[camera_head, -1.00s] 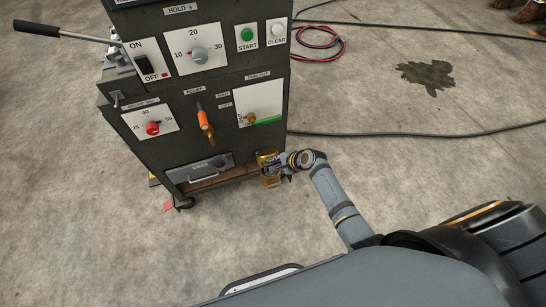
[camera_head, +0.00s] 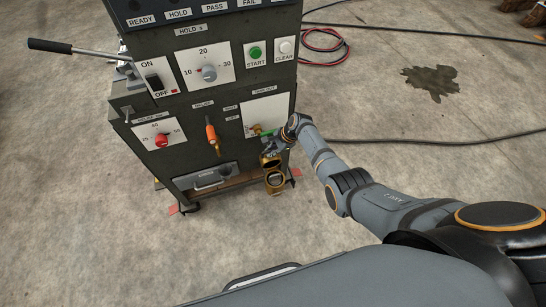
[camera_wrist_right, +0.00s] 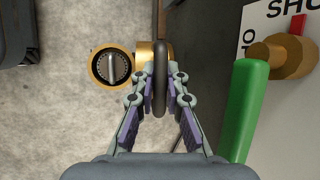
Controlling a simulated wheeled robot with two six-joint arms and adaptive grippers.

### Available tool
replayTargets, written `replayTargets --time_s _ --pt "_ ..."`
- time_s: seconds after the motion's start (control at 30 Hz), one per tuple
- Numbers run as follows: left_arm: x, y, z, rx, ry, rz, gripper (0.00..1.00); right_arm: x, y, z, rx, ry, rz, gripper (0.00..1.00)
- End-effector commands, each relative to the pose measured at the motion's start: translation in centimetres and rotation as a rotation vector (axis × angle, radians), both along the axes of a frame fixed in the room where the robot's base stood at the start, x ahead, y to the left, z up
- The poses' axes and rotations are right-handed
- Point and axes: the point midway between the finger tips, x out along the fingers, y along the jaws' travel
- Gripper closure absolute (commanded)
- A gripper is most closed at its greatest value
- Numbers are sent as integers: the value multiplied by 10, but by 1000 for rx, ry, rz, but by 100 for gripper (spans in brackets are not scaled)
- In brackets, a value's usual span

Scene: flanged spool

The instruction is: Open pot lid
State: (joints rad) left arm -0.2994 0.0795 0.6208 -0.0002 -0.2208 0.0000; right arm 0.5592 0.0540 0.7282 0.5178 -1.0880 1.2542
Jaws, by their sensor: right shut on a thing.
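A small brass pot (camera_head: 274,183) sits low by the right front corner of the dark cabinet. Its round mouth shows open in the head view. In the right wrist view the pot (camera_wrist_right: 96,66) is seen from above, with a grey ribbed part inside. The brass lid (camera_head: 269,161) stands raised beside the mouth; it also shows in the right wrist view (camera_wrist_right: 143,52). My right gripper (camera_wrist_right: 160,88) is shut on the lid's dark ring handle (camera_wrist_right: 160,66), seen edge-on between the fingers. In the head view this gripper (camera_head: 274,148) is small and partly hidden. My left gripper is out of view.
The cabinet (camera_head: 195,120) has knobs, an orange-handled lever (camera_head: 212,137) and a green-handled valve (camera_wrist_right: 246,105) close to my right gripper. Black cables (camera_head: 420,141) cross the floor at right. A dark stain (camera_head: 432,82) lies farther off. Floor in front is clear.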

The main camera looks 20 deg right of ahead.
Motion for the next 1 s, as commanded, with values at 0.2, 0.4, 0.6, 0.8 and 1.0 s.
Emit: replayTargets --time_s 0.2,0.4,0.6,0.8,1.0 --pt "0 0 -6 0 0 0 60 9 0 1 -1 -4 -1 100" --pt "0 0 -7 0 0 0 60 12 0 2 -1 -5 0 100" --pt "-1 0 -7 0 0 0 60 12 0 2 -1 -6 -1 100" --pt "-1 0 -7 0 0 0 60 12 0 2 0 -6 -2 76" --pt "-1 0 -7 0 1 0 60 11 0 1 0 -4 -1 64"
